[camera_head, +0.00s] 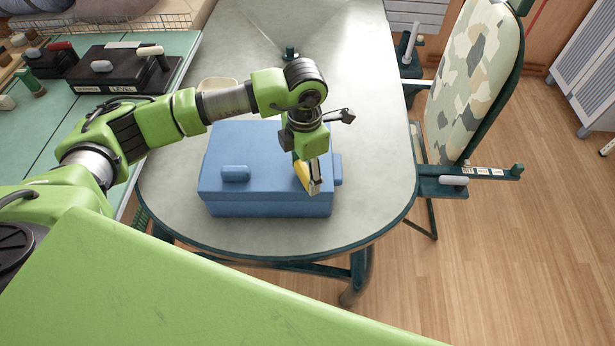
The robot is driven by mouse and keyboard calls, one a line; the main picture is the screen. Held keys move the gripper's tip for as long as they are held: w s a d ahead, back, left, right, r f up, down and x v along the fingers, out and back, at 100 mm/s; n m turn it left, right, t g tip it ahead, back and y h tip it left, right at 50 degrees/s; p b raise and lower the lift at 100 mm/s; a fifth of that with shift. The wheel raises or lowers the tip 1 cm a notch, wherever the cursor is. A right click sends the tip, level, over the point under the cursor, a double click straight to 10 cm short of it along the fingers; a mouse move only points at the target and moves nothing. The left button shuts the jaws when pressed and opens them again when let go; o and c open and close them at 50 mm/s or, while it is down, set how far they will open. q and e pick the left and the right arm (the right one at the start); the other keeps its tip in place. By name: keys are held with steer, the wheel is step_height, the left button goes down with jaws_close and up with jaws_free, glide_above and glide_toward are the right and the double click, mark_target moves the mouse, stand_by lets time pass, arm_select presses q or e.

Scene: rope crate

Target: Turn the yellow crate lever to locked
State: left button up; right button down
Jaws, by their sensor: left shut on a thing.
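A blue crate (262,205) with a closed lid stands on the grey rounded table (375,200). A small blue raised block (235,173) sits on the left of its lid. The yellow lever (302,172) shows at the right part of the lid, partly hidden by my left gripper (314,187). My left gripper comes down from above and is shut on the yellow lever. The lever's exact angle and its pivot are hard to tell behind the fingers. My right gripper is not in view.
A beige bowl (214,85) stands behind the crate, partly behind my left arm. A green side table (30,140) with black boxes (115,72) is at the left. A camouflage-patterned chair (475,75) stands at the right. The table right of the crate is clear.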

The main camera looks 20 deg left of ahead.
mark_target(300, 171)
arm_select(q)
steer(key=m+b, duration=0.2)
steer(key=b, duration=0.1)
steer(key=m+b, duration=0.1)
steer(key=shift+s+a+f+m, duration=0.2)
steer(key=shift+a+f+m, duration=0.05)
steer(key=shift+a+m, duration=0.15)
steer(key=shift+s+a+r+m+b, duration=0.1)
steer(key=shift+r+m+b, duration=0.1)
steer(key=shift+m+b, duration=0.75)
steer(key=o, duration=1.1)
step_height(300, 171, up, 12)
steer(key=shift+r, duration=0.1)
